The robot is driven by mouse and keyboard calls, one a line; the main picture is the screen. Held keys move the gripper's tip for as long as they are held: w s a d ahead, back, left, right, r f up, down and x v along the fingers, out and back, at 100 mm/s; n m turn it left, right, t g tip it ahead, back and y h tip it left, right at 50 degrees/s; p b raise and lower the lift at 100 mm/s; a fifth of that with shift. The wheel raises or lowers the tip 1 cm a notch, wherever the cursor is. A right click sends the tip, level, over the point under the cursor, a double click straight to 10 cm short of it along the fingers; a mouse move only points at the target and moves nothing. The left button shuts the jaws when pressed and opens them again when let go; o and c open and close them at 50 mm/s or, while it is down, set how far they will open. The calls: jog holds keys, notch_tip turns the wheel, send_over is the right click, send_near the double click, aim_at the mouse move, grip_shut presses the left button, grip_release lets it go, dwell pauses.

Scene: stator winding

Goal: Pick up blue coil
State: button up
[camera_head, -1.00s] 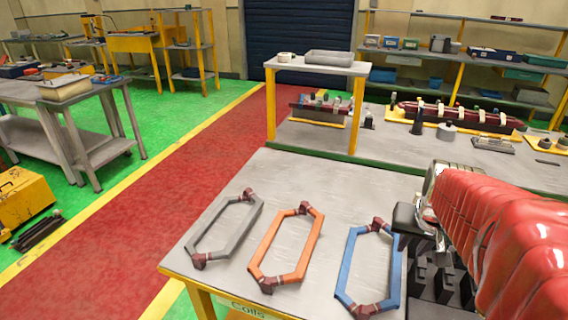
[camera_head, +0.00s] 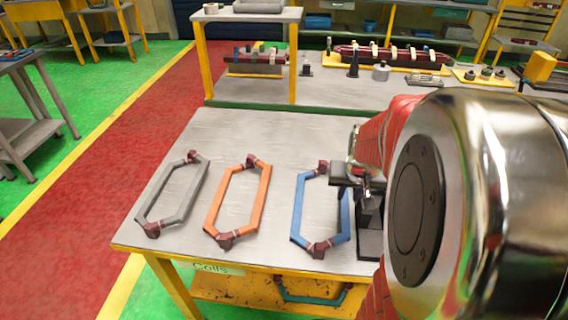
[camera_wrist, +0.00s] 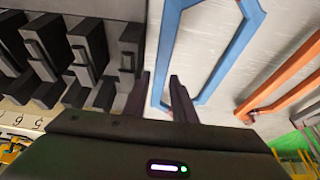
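The blue coil (camera_head: 299,205) is a long six-sided loop with dark red wrapped ends. It lies flat on the metal-topped table (camera_head: 270,150), right of the orange coil (camera_head: 222,199). My gripper (camera_head: 358,180) is at the coil's right side in the head view and is partly hidden by my arm. In the wrist view my gripper's two dark fingers (camera_wrist: 161,98) are apart. One long side of the blue coil (camera_wrist: 235,52) passes right of the fingers, and its other long side shows in the gap between them. I cannot tell whether they touch it.
A grey coil (camera_head: 160,190) lies at the table's left. Black stepped blocks (camera_head: 369,238) stand close right of the blue coil; they fill the left of the wrist view. A teal-blue coil (camera_head: 312,299) is on the lower shelf. A workbench (camera_head: 320,92) stands behind.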

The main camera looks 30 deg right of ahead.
aim_at(345, 200)
dwell(0.3)
jog(key=shift+x, duration=2.65)
jog(key=shift+a, duration=0.15)
jog(key=shift+c, duration=0.4)
grip_shut()
